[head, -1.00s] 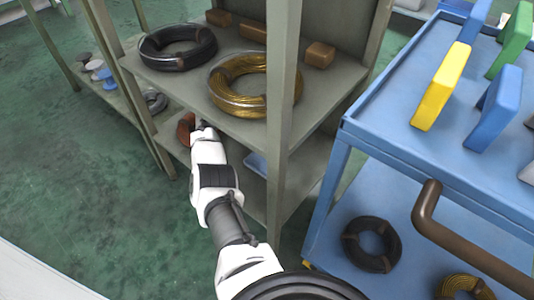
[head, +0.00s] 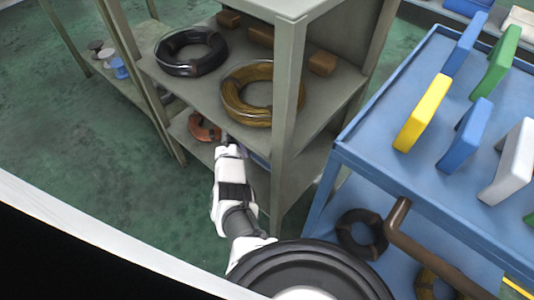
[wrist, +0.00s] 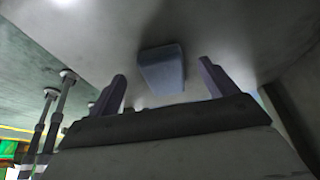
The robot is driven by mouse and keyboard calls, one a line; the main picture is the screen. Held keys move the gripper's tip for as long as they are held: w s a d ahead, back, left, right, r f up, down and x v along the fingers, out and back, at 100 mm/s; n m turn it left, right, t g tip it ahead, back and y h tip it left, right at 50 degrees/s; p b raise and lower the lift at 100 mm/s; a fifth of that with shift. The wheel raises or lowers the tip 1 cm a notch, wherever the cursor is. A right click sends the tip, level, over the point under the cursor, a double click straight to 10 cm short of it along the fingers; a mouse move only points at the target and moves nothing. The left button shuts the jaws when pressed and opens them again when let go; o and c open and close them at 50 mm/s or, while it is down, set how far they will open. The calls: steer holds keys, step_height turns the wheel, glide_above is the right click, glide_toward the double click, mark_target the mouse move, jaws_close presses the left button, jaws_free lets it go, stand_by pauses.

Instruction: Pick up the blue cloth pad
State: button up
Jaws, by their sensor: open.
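A blue-grey pad (wrist: 162,72), which looks like the blue cloth pad, lies on a grey shelf surface in the wrist view. It is ahead of my gripper (wrist: 161,76), framed between the two separated fingers, with nothing seen gripped. In the head view my gripper (head: 229,143) reaches into the lower level of the grey-green rack (head: 255,195). Only a small bluish patch (head: 258,158) shows there beside my arm; the rack post and arm hide most of that spot. Whether a finger touches the pad cannot be told.
A black coil (head: 190,50) and a yellow-brown coil (head: 250,92) lie on the shelf above my gripper. A reddish coil (head: 204,127) is left of it. The rack post (head: 285,120) stands close on the right. A blue cart (head: 375,165) with coloured blocks is further right.

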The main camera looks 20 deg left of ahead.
steer(key=shift+s+d+r+p, duration=0.2)
steer(key=shift+s+d+p, duration=0.05)
steer(key=shift+d+p, duration=0.4)
steer(key=shift+s+d+r+p, duration=0.1)
steer(key=shift+s+d+p, duration=0.1)
steer(key=shift+d+p, duration=0.35)
steer(key=shift+s+d+p, duration=0.15)
steer(key=shift+d+p, duration=0.3)
steer(key=shift+p, duration=0.05)
steer(key=b+x, duration=0.2)
steer(key=x, duration=0.2)
steer(key=shift+d, duration=0.1)
steer(key=shift+r, duration=0.15)
steer(key=c, duration=1.1)
